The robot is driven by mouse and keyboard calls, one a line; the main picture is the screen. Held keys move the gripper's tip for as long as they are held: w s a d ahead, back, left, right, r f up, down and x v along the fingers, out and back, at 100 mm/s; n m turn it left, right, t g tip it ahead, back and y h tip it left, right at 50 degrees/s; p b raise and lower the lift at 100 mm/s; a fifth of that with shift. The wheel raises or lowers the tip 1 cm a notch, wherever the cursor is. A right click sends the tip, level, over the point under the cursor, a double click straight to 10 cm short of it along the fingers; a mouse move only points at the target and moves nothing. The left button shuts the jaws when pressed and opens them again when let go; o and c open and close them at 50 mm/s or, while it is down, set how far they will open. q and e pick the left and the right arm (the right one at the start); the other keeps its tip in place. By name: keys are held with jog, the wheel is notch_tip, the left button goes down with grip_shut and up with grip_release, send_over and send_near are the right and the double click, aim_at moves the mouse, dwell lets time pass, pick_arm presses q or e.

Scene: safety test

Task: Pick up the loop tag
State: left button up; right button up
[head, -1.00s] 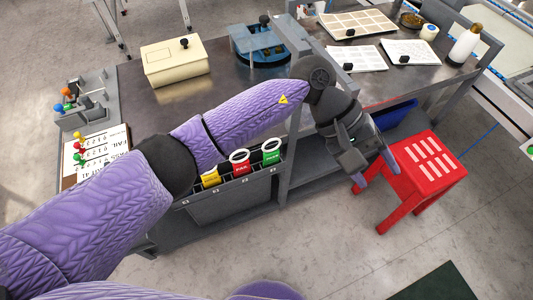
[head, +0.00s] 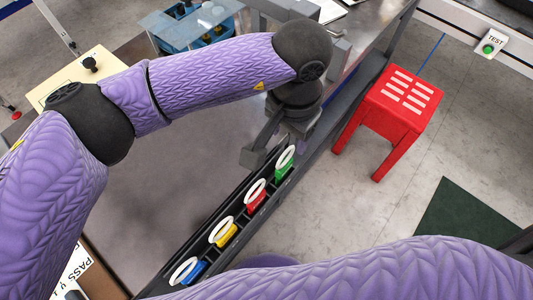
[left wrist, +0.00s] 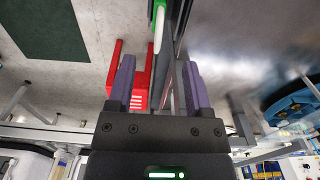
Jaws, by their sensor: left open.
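Several loop tags with white oval loops stand in a row in a dark narrow rack (head: 244,221) along the bench edge. They are a green tag (head: 285,166), a red tag (head: 257,198), a yellow tag (head: 226,234) and a blue tag (head: 190,271). My left gripper (head: 276,150) is open and empty by the green tag at the rack's far end. In the left wrist view, the green tag (left wrist: 155,12) shows at the top edge, beyond the open fingers (left wrist: 158,82), partly cut off. I cannot tell whether they touch. My right gripper is not in view.
A red stool (head: 397,110) stands on the floor right of the bench. A green mat (head: 465,220) lies on the floor at right.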

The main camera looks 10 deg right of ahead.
aim_at(285, 162)
pick_arm(q)
jog(key=f+b, duration=0.1)
jog(key=f, duration=0.3)
jog(key=f+b, duration=0.2)
jog(key=f, duration=0.3)
jog(key=shift+s, duration=0.2)
jog(key=shift+r, duration=0.1)
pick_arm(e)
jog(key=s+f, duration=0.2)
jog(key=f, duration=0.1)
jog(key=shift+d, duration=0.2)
pick_arm(q)
jog(key=shift+c, duration=0.7)
grip_shut()
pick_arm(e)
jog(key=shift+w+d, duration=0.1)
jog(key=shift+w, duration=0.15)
